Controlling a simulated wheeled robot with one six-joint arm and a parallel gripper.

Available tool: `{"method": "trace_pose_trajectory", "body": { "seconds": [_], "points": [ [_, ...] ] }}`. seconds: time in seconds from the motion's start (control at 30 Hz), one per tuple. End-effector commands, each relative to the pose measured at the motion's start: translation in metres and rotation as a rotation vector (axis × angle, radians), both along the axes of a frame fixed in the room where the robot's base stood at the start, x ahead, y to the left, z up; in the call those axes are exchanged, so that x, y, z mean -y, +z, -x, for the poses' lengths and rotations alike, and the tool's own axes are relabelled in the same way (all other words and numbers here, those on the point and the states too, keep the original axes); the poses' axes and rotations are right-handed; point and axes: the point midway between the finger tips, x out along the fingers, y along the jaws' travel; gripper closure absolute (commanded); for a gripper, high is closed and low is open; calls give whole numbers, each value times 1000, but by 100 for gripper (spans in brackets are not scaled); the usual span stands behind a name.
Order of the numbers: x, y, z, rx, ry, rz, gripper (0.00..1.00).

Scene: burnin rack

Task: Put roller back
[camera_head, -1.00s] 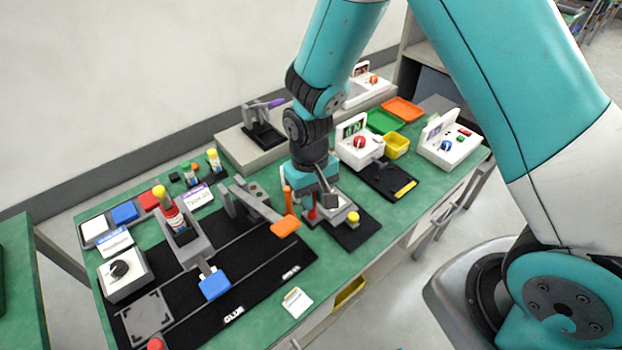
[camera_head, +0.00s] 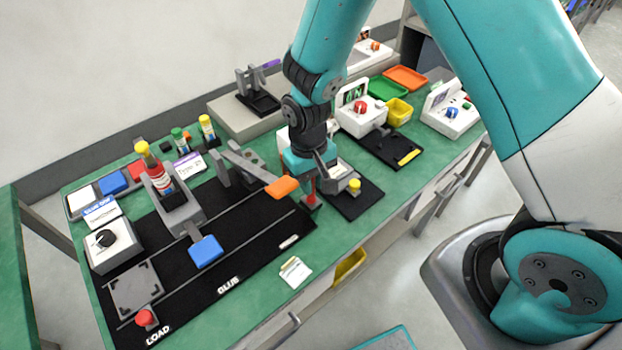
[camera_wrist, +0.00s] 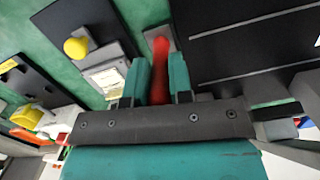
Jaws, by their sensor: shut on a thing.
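The roller's red handle (camera_wrist: 160,70) is upright between the two teal fingers of my gripper (camera_wrist: 161,82) in the wrist view. In the head view my gripper (camera_head: 317,176) points down near the middle of the bench and is shut on the red handle (camera_head: 311,189). The handle's lower end is at a small base on the green surface, between the long black mat and a smaller dark mat. A small grey block (camera_wrist: 157,36) shows at its far end in the wrist view. I cannot tell if the roller is fully seated.
A grey lever arm with an orange paddle (camera_head: 283,187) is just left of my gripper. A yellow-knobbed fixture (camera_head: 354,185) is close on the right. The long black mat (camera_head: 240,237) lies left. A white card (camera_head: 295,272) lies by the front edge, with green surface around it.

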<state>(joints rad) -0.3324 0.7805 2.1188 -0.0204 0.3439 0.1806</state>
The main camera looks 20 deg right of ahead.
Motion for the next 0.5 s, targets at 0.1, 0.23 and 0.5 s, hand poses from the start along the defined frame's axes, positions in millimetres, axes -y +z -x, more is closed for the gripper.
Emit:
{"method": "trace_pose_trajectory", "body": {
  "seconds": [0.1,0.23,0.5],
  "points": [
    [0,1,0,0,0,0,100],
    [0,0,0,0,0,0,100],
    [0,-4,0,0,0,0,100]
  ]
}}
